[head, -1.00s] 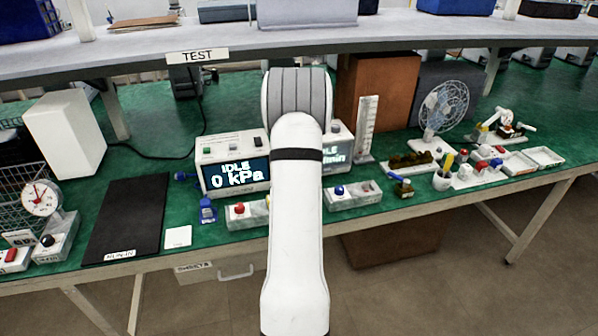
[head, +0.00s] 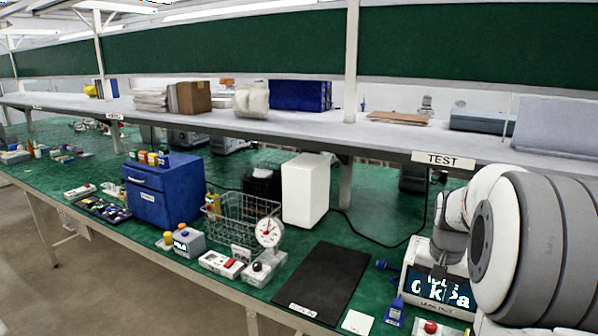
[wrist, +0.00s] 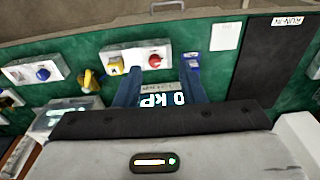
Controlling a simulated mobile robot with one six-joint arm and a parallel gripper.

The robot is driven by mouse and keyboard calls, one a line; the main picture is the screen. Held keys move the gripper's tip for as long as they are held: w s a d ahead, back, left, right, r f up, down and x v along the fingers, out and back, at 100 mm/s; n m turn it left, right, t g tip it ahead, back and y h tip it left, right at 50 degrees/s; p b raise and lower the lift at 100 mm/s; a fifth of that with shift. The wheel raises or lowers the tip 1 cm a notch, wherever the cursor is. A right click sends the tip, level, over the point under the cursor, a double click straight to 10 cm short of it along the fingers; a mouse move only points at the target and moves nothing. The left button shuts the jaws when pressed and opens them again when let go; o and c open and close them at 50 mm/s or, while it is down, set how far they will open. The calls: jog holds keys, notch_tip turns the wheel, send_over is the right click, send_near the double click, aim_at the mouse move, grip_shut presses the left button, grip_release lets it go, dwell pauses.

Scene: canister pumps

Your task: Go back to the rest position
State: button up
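My gripper (head: 438,271) is at the right of the head view, pointing down in front of the test display box (head: 452,290), which reads 0 kPa and is partly covered. My large white and grey arm links fill the right edge. In the wrist view my gripper (wrist: 161,76) shows two dark fingers spread apart with nothing held between them. The display (wrist: 160,99) shows upside down behind the gap. I cannot tell how far the fingers are from the box.
A shelf (head: 390,140) runs above. A red button (wrist: 154,61) and blue button (wrist: 43,74) are near the gripper.

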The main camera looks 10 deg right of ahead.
jog(key=s+a+n+t, duration=0.1)
jog(key=s+a+n, duration=0.2)
jog(key=s+a, duration=0.5)
jog(key=s+a+n, duration=0.4)
jog(key=s+a, duration=0.4)
jog(key=a, duration=0.5)
jog(key=shift+s+r+t+y, duration=0.15)
jog(key=shift+r+t+y, duration=0.15)
jog(key=shift+r+t, duration=0.1)
jog(key=shift+d, duration=0.1)
